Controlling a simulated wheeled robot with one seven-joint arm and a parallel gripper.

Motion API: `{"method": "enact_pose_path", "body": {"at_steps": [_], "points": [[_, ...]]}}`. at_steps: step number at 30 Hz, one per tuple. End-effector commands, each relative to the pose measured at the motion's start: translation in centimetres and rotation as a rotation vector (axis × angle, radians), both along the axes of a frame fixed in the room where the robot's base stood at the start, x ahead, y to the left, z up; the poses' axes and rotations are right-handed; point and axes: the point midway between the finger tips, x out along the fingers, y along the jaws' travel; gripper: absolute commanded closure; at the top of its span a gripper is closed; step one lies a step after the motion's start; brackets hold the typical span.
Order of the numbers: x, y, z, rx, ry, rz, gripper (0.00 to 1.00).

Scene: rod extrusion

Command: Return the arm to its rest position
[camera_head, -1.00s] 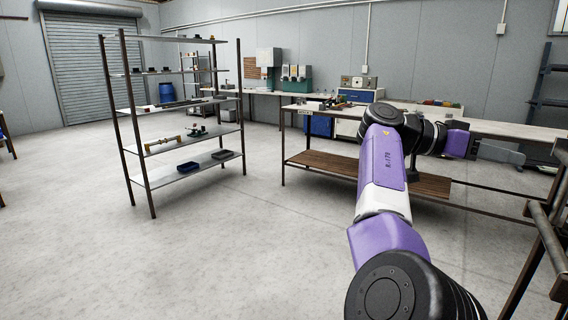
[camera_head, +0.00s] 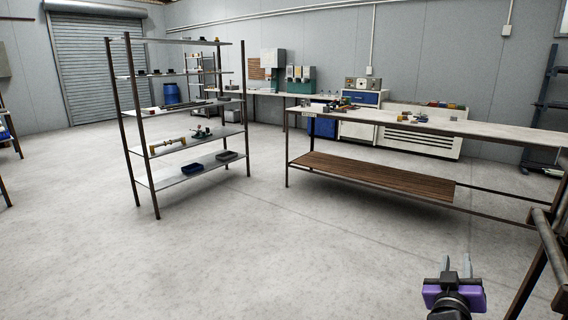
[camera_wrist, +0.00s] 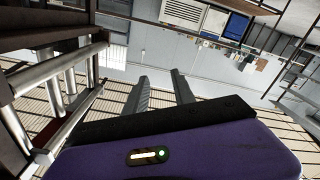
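My gripper (camera_head: 457,260) shows low at the right of the head view. Its purple body is at the bottom and its two grey fingers point up in the picture, away from me. In the wrist view, the two fingers of my gripper (camera_wrist: 160,75) stand apart with nothing between them, so it is open and empty. Most of my arm is outside the head view; only the wrist end shows at the bottom edge.
A rack with metal rods (camera_head: 550,250) stands close on the right; it fills the left of the wrist view (camera_wrist: 40,75). A long workbench (camera_head: 480,127) stands ahead, a shelf unit (camera_head: 190,175) to the left. The floor (camera_head: 270,260) between is clear.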

Motion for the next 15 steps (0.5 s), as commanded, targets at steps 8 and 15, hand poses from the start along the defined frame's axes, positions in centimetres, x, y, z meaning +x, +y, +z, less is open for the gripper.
{"method": "enact_pose_path", "body": {"at_steps": [8, 15], "points": [[-8.5, 6.6, -3.7, -0.033, -0.036, 0.280, 0.69], [-17.6, 12.0, -4.8, 0.014, -0.079, 0.469, 0.69]]}}
